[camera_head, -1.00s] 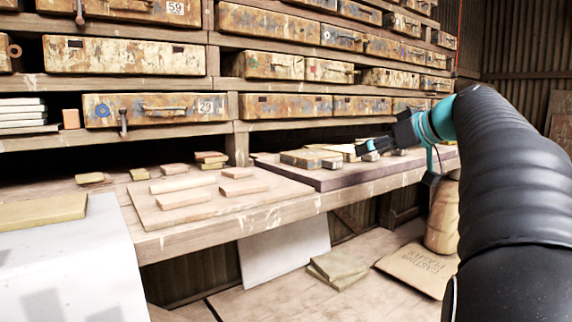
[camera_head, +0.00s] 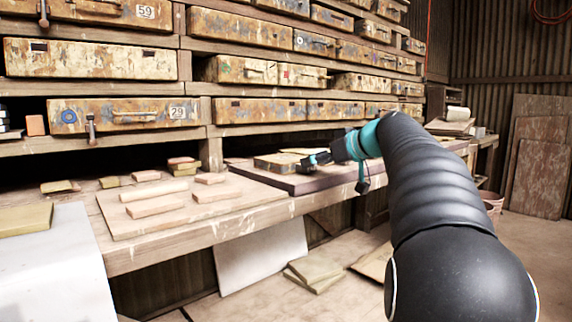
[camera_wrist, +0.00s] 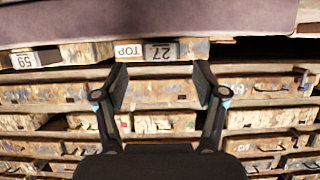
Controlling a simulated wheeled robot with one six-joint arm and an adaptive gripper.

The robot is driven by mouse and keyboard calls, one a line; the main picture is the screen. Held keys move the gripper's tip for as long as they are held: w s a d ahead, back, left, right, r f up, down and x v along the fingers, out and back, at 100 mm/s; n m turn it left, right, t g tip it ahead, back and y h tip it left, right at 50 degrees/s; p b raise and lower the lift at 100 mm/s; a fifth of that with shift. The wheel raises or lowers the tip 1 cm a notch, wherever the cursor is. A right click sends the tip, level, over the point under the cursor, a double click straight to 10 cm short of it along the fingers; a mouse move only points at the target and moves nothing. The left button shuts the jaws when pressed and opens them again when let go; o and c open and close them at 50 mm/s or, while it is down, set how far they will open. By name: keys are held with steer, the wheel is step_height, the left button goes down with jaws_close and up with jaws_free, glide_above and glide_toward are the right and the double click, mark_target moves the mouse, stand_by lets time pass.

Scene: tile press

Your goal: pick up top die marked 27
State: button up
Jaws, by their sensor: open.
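The die marked TOP and 27 (camera_wrist: 185,49) shows upside down at the top middle of the wrist view. It is a worn, tan block with white labels on its near face, lying at the edge of a purple-grey slab (camera_wrist: 215,17). My gripper (camera_wrist: 160,82) is open and empty. Its two fingers stand apart, pointing at the die, with the labelled face roughly between their tips in the picture. Whether they touch it I cannot tell. In the head view my gripper (camera_head: 312,161) is over the dark slab (camera_head: 285,181), and I cannot make out the 27 label there.
Another block marked 59 (camera_wrist: 45,58) is left of the die in the wrist view. A rack of worn drawers (camera_head: 262,110) rises behind the bench. A board with several tan pieces (camera_head: 240,208) lies left of the slab. The floor in front holds leaning and flat boards.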

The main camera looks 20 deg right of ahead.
mark_target(289, 164)
steer(key=x, duration=0.3)
steer(key=shift+w+a+f, duration=0.15)
steer(key=shift+w+a, duration=0.05)
jaws_close()
